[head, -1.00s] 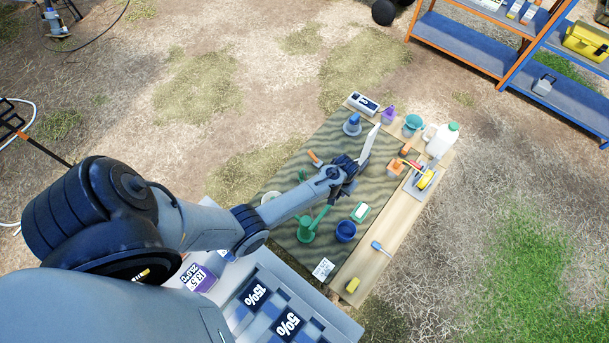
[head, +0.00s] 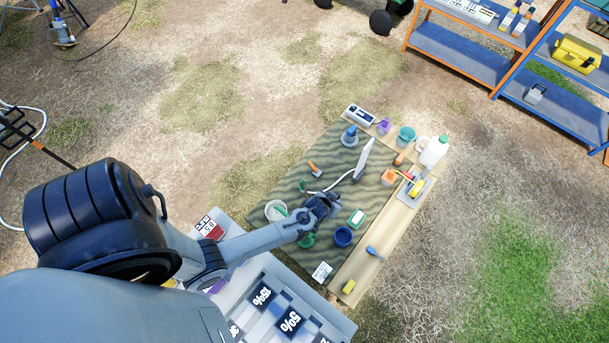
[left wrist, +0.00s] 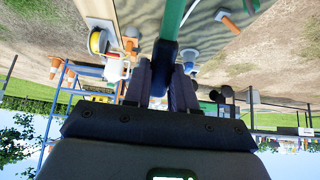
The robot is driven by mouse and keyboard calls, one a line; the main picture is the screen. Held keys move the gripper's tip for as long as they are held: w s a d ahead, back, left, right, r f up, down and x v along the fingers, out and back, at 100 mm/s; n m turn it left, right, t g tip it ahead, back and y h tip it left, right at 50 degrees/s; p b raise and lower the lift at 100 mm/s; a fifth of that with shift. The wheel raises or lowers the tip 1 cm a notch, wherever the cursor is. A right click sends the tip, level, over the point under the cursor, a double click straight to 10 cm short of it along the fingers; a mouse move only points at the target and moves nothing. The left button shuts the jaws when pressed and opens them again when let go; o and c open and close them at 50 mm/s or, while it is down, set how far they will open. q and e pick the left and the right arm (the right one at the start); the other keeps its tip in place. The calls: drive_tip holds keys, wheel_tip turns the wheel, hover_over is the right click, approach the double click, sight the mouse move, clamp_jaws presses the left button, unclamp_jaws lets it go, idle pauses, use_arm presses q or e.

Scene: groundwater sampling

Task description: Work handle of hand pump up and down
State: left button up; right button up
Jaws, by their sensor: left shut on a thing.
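The green hand pump (head: 307,241) stands on the dark patterned mat, mostly hidden under my left forearm and gripper. My left gripper (head: 325,207) is low over the mat, just up and right of the pump's base. In the left wrist view a green bar (left wrist: 173,18), part of the pump, runs up from between the fingers. My left gripper (left wrist: 162,85) is shut on the handle (left wrist: 163,58) there. A green piece (head: 281,208) shows over a white bucket (head: 273,214) left of the gripper. My right gripper is not in view.
A tall pale panel (head: 362,160), a blue-grey item (head: 349,136) and an orange-handled tool (head: 315,169) are farther back. A white jug (head: 432,151) stands at the right edge.

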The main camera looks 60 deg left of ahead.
use_arm(q)
drive_tip(key=shift+f, duration=0.1)
drive_tip(key=shift+w+a+f, duration=0.1)
drive_tip(key=shift+w+f, duration=0.1)
drive_tip(key=shift+f, duration=0.1)
drive_tip(key=f+g+b, duration=0.1)
drive_tip(key=w+f+g+h+b, duration=0.1)
drive_tip(key=f, duration=0.1)
drive_tip(key=w+a+f+g+b, duration=0.1)
drive_tip(key=shift+w+f+g, duration=0.25)
drive_tip(key=shift+f+g, duration=0.1)
drive_tip(key=shift+g, duration=0.05)
drive_tip(key=f+g+b, duration=0.1)
drive_tip(key=b, duration=0.1)
drive_tip(key=w+f+g+h+b, duration=0.1)
drive_tip(key=b, duration=0.1)
drive_tip(key=f+g+b, duration=0.1)
drive_tip(key=shift+w+a+f+h+b, duration=0.2)
drive_tip(key=shift+f+h+b, duration=0.1)
drive_tip(key=shift+f+b, duration=0.1)
drive_tip(key=o, duration=1)
drive_tip(key=shift+w+r, duration=0.1)
